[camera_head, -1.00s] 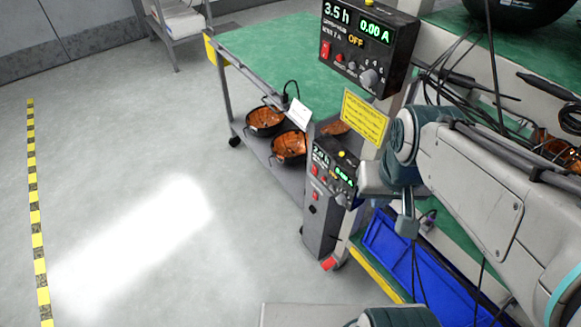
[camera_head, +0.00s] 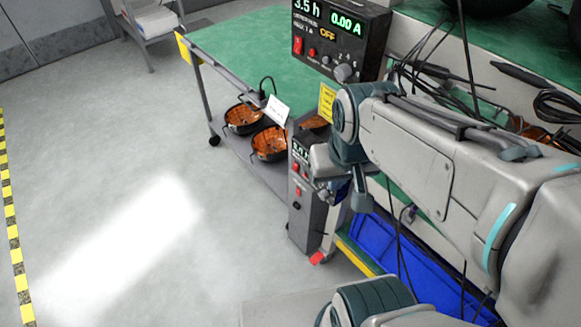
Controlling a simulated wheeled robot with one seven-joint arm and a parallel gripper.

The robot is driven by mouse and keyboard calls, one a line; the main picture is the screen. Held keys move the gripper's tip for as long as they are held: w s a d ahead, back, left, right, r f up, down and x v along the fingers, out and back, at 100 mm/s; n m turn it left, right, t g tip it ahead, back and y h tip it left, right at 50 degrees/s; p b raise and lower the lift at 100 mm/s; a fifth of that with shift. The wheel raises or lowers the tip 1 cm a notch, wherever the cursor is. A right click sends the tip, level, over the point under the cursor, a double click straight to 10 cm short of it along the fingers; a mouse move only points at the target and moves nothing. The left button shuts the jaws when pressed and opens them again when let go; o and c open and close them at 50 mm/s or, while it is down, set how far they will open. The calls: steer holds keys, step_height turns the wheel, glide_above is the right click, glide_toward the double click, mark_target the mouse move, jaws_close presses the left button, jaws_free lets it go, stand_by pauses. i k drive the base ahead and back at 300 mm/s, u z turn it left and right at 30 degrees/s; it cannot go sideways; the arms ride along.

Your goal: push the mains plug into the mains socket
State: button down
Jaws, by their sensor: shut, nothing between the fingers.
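My gripper (camera_head: 330,193) is small in view at the end of my arm, in front of the lower grey power unit (camera_head: 310,218); it looks shut and empty, and my wrist hides part of it. A black plug-like end on a cable (camera_head: 265,86) stands by a white tag at the cart's edge, apart from my gripper; I cannot tell whether it is the mains plug. A small dark inlet (camera_head: 297,205) on the unit's front, under a red switch, may be the mains socket; it is too small to be sure.
A black console (camera_head: 342,40) reading 0.00 A stands above. Left of it is a green-topped cart (camera_head: 235,50) with copper-coloured coils (camera_head: 268,142) on its lower shelf. Loose cables hang over a blue bin (camera_head: 375,240) at right. The floor at left is clear.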

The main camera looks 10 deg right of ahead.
mark_target(260, 93)
steer(key=u, duration=0.3)
steer(key=k, duration=0.45)
steer(key=u, duration=1.1)
steer(key=k, duration=0.95)
steer(key=u, duration=0.5)
steer(key=i, duration=2.05)
steer(key=z, duration=0.7)
steer(key=i, duration=1.5)
steer(key=z, duration=1.85)
steer(key=i, duration=1)
steer(key=z, duration=0.8)
